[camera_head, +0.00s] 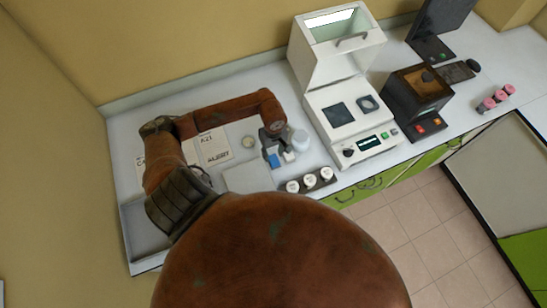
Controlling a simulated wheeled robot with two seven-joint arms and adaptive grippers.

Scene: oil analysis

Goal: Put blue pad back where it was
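My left arm reaches in from the left and bends over the back of the counter. Its dark grey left gripper (277,150) points down beside the white instrument. A small blue pad (273,161) shows right at the gripper's fingertips. The view is too small to tell whether the fingers are closed on it or just above it. A pale flat plate (248,179) lies on the counter just left of and in front of the pad. My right gripper is out of view.
A white instrument with a raised lid (340,75) stands right of the gripper. Several white-capped jars (310,181) stand in a dark rack in front. A white round container (300,141) stands beside the gripper. Printed sheets (214,147) lie left. A dark box (418,98) and pink-topped vials (497,98) stand farther right.

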